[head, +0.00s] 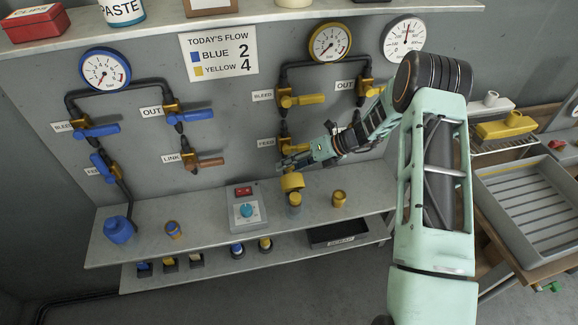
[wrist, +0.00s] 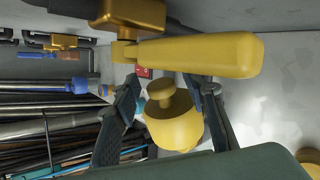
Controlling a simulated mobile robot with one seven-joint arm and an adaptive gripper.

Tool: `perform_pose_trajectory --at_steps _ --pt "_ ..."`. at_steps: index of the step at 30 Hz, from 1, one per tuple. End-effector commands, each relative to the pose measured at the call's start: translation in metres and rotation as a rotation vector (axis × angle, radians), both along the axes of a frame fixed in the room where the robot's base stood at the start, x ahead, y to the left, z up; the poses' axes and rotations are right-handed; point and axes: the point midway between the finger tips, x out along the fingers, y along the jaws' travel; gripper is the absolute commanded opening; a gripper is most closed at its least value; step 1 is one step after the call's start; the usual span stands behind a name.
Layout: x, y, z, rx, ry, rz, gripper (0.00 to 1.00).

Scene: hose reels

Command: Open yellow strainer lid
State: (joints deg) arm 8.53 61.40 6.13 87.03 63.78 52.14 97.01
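The yellow strainer lid (head: 292,182) sits on the strainer below the yellow feed valve, under my gripper (head: 291,161). In the wrist view the lid (wrist: 178,132) is a rounded yellow cap with a small knob on top. My gripper's fingers (wrist: 162,86) are apart, and the lid appears between them in the picture. A gap shows at the left finger; the right finger looks close to the lid's edge, and I cannot tell whether it touches. The strainer body below the lid is mostly hidden.
A yellow feed valve handle (wrist: 195,56) crosses just beyond the fingertips. A grey control box with a blue knob (head: 247,208) stands left of the strainer on the shelf (head: 200,243). A yellow-brown fitting (head: 339,199) stands to the right. The brown link handle (head: 209,162) is further left.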

Motion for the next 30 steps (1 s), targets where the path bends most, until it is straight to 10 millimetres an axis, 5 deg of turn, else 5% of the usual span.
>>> perform_pose_trajectory --at_steps 15,30 --pt "-0.009 -0.076 0.063 0.000 -0.002 -0.003 0.40" --pt "-0.012 -0.088 0.072 -0.001 0.001 -0.001 0.37"
